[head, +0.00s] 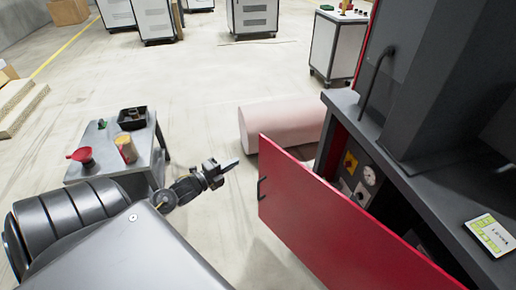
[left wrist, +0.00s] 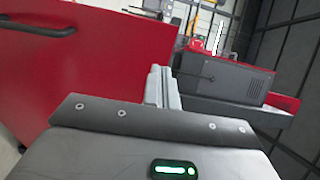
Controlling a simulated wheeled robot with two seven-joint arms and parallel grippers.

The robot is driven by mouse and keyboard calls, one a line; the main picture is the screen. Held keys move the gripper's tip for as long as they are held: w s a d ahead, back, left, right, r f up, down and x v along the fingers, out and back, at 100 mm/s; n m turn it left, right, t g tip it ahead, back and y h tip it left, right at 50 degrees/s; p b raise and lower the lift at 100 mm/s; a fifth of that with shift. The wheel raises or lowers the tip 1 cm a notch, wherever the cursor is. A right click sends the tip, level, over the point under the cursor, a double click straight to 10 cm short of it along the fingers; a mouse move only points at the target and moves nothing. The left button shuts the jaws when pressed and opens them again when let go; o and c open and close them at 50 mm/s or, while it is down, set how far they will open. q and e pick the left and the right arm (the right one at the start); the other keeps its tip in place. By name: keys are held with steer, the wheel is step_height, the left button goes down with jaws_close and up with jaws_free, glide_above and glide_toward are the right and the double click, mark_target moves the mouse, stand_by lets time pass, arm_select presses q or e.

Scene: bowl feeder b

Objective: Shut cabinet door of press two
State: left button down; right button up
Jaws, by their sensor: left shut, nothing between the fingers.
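The red cabinet door (head: 335,225) stands open on the dark grey press (head: 420,170) at the right of the head view. A black handle (head: 262,188) sits at the door's free left edge. Behind the door, part of the cabinet inside shows, with a yellow switch (head: 350,162) and a round dial (head: 368,175). My left gripper (head: 232,166) is shut and empty, left of the door and apart from it. In the left wrist view the shut fingers (left wrist: 163,88) appear beside the red door (left wrist: 95,75), with its handle (left wrist: 38,27) at upper left. My right gripper is not in view.
A small grey table (head: 110,162) with a red funnel (head: 82,156), a black tray (head: 132,118) and a tan container (head: 126,148) stands at left. A pink roll (head: 280,122) lies on the floor behind the door. Open floor lies between table and door.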

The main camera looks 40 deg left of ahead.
arm_select(q)
glide_toward(265, 145)
steer(key=w, duration=0.5)
steer(key=shift+w+d, duration=0.2)
steer(key=shift+d, duration=0.15)
steer(key=shift+w+d, duration=0.2)
steer(key=shift+w, duration=0.45)
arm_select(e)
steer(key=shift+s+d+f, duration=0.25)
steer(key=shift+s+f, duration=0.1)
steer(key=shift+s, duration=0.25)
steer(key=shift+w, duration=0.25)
